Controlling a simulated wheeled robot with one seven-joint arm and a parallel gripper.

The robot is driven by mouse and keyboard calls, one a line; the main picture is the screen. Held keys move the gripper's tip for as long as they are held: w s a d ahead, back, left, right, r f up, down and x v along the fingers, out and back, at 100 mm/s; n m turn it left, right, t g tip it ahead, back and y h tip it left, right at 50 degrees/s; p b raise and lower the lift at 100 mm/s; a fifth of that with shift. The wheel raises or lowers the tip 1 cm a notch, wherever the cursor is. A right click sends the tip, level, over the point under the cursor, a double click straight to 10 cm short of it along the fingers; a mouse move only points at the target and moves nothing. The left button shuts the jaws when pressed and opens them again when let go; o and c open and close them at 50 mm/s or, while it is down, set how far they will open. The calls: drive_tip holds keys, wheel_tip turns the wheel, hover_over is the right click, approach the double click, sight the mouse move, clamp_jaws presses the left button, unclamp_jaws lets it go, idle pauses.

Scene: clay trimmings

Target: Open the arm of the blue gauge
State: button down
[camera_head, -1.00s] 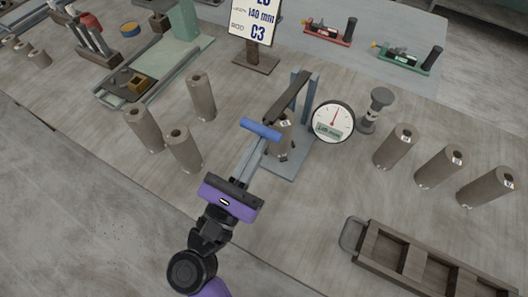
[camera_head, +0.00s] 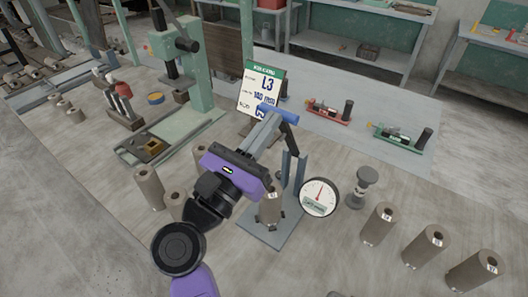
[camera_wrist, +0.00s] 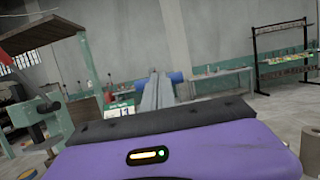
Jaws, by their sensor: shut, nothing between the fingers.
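The blue gauge stands mid-table in the head view, with a grey-blue base plate (camera_head: 262,232), upright posts (camera_head: 286,172) and a round white dial (camera_head: 319,197). Its dark arm (camera_head: 291,140) is raised steeply above the posts, with the blue handle (camera_head: 284,115) at its top. A clay cylinder (camera_head: 270,208) stands on the base below. My gripper (camera_head: 268,122) is shut with nothing between its fingers; its tips are at the handle, apparently touching it. My wrist hides part of the gauge.
A sign (camera_head: 260,88) stands behind the gauge. A grey pedestal piece (camera_head: 362,187) and several clay cylinders (camera_head: 378,223) stand at right. Red (camera_head: 328,112) and green (camera_head: 402,138) gauges lie farther back. A green press (camera_head: 190,60) stands at back left.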

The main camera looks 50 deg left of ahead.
drive_tip(key=shift+w+a+r, duration=0.2)
drive_tip(key=shift+w+r, duration=0.35)
drive_tip(key=shift+w, duration=0.25)
drive_tip(key=shift+w+a+r, duration=0.2)
drive_tip(key=shift+w+r, duration=0.3)
drive_tip(key=shift+w, duration=0.3)
